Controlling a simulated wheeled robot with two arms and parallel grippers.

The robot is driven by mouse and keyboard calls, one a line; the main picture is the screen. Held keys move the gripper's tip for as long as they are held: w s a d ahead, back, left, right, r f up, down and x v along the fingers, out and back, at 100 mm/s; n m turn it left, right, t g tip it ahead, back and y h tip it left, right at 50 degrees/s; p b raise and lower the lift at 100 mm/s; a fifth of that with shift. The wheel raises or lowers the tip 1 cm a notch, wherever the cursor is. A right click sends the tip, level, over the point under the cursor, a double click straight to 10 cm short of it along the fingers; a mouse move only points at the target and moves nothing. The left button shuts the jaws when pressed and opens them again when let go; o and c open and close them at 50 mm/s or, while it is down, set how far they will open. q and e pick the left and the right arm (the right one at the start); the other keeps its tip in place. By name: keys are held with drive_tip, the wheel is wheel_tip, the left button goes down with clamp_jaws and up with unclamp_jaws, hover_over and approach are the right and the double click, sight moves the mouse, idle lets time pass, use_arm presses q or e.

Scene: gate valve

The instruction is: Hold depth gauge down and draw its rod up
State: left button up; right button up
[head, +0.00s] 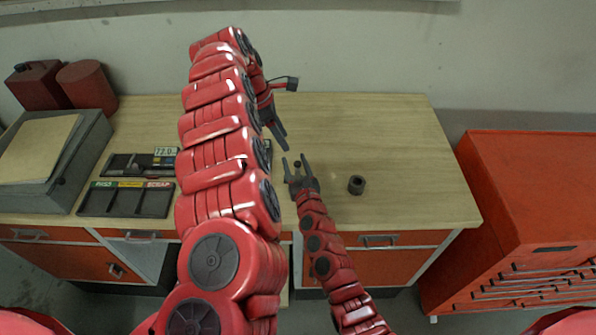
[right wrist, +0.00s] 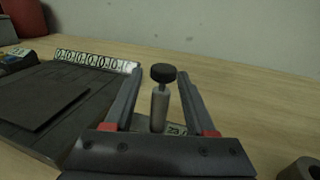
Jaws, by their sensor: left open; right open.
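The depth gauge stands upright on the bench, with a black knob (right wrist: 163,73) on a thin rod above a silver barrel (right wrist: 159,105). In the head view only its small dark top (head: 297,163) shows. My right gripper (head: 296,161) is open, with one finger on each side of the gauge; its fingers (right wrist: 161,75) also flank the gauge in the right wrist view, with gaps on both sides. The gauge's lower end is hidden behind the gripper's palm. My left gripper (head: 279,138) is open and empty beyond the gauge, its fingers pointing down toward the bench, partly hidden by my left arm.
A dark hollow cylinder (head: 356,185) stands right of the gauge. Dark labelled trays (head: 126,199) and a grey sloped case (head: 50,150) are at the left, red containers (head: 87,85) behind. An orange cabinet (head: 530,200) stands right. The bench's right part (head: 400,140) is clear.

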drive_tip(key=shift+w, duration=0.1)
clamp_jaws()
idle(0.3)
